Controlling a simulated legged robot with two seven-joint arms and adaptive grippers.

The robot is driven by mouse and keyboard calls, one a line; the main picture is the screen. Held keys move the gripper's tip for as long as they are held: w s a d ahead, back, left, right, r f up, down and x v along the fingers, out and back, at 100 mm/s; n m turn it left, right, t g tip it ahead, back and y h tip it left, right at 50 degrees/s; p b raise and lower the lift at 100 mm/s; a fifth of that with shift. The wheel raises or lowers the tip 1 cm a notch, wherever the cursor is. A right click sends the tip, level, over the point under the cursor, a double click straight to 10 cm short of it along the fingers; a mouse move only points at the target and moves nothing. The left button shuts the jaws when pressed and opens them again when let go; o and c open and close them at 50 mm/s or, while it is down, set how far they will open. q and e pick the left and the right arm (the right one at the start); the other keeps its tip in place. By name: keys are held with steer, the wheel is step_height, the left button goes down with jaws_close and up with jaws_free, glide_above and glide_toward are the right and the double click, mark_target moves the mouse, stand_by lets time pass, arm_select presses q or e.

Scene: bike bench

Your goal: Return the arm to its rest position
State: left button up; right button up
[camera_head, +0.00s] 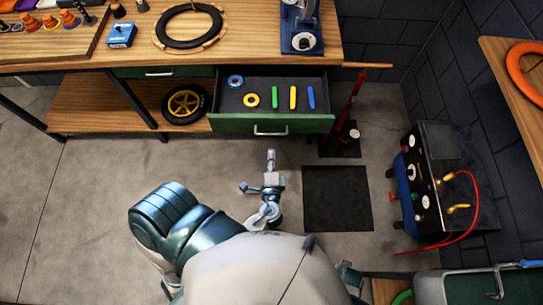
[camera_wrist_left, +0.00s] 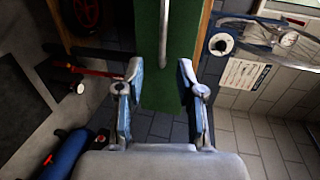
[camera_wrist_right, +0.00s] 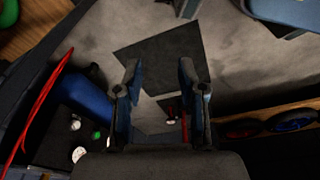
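My left arm reaches forward from the bottom of the head view, and its gripper (camera_head: 271,160) is over the floor just in front of the open green drawer (camera_head: 225,124). In the left wrist view the two fingers of my left gripper (camera_wrist_left: 160,70) stand apart with nothing between them. The green drawer front (camera_wrist_left: 152,75) and its handle lie beyond them. My right gripper (camera_wrist_right: 159,68) shows in the right wrist view with its fingers apart and empty. Beyond it are grey floor and a dark mat (camera_wrist_right: 160,55). My right gripper cannot be made out in the head view.
The drawer holds coloured rings and several bars (camera_head: 292,97). A wheel (camera_head: 185,103) lies on the lower shelf. A red stand (camera_head: 350,105) is right of the drawer. A black-and-blue machine (camera_head: 437,180) with a red hose stands at right. The floor at left is clear.

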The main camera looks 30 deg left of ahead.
stand_by(0.3)
arm_select(q)
steer(key=s+f+n+g+h+p, duration=0.1)
steer(key=s+f+n+g+h, duration=0.2)
steer(key=f, duration=0.8)
steer(key=s+f+n+g+h, duration=0.1)
steer(key=s+f+g, duration=0.35)
steer(key=f, duration=0.65)
steer(key=s+f+n+g+h, duration=0.4)
steer(key=s+f+n, duration=0.1)
steer(key=s+f, duration=0.5)
steer(key=shift+s+d+f+p, duration=0.2)
steer(key=shift+s+p, duration=0.1)
steer(key=shift+s, duration=0.35)
arm_select(e)
steer(key=f, duration=0.1)
steer(key=s+f, duration=0.2)
steer(key=shift+s+d+f, duration=0.2)
steer(key=shift+d+f, duration=0.05)
steer(key=shift+f, duration=0.1)
